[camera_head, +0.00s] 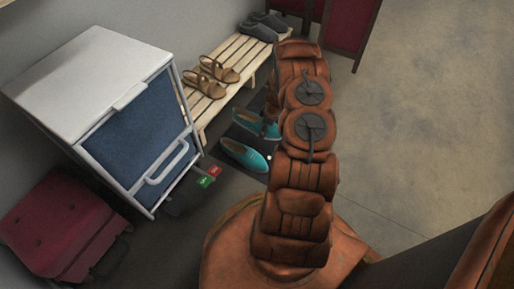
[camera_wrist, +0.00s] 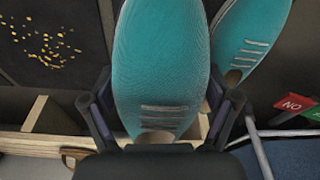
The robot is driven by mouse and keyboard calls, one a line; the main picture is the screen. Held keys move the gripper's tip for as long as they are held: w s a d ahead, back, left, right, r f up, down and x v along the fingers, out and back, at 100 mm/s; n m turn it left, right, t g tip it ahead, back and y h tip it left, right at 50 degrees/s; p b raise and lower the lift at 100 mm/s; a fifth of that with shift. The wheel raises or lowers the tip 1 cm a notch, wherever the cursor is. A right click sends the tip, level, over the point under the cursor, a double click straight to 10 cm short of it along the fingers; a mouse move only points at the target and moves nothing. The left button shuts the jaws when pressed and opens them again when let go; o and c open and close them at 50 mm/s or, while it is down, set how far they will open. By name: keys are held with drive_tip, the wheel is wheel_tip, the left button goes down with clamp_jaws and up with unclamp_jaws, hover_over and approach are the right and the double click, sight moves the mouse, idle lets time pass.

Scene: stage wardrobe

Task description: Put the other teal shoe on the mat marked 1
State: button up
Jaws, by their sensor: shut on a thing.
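One teal shoe (camera_wrist: 160,60) is between the fingers of my gripper (camera_wrist: 160,112), which is shut on its sides, in the wrist view. In the head view this shoe (camera_head: 246,117) shows beside my arm, partly hidden. It looks larger than the other in the wrist view; its exact height above the floor cannot be told. The other teal shoe (camera_head: 245,155) lies on the floor area nearer the cabinet, and it shows at the right in the wrist view (camera_wrist: 252,35). A dark mat with gold flecks (camera_wrist: 45,45) is at the left there. No number is readable.
A slatted wooden bench (camera_head: 240,55) with tan sandals (camera_head: 212,75) and dark grey shoes (camera_head: 264,25) stands close behind. A white and blue cabinet (camera_head: 100,65), a red case (camera_head: 65,225) and red and green tags (camera_head: 209,176) are left. Open floor (camera_head: 430,110) is right.

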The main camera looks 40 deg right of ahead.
sight(264, 143)
drive_tip(key=b+x, duration=0.1)
drive_tip(key=x, duration=0.2)
drive_tip(key=s+b+x, duration=0.1)
drive_tip(key=x, duration=0.2)
drive_tip(key=s+b+x, duration=0.1)
drive_tip(key=b+x, duration=0.1)
drive_tip(key=x, duration=0.1)
drive_tip(key=shift+d+f, duration=0.35)
drive_tip(key=shift+f, duration=0.05)
drive_tip(key=shift+w+r, duration=0.1)
drive_tip(key=o, duration=1.2)
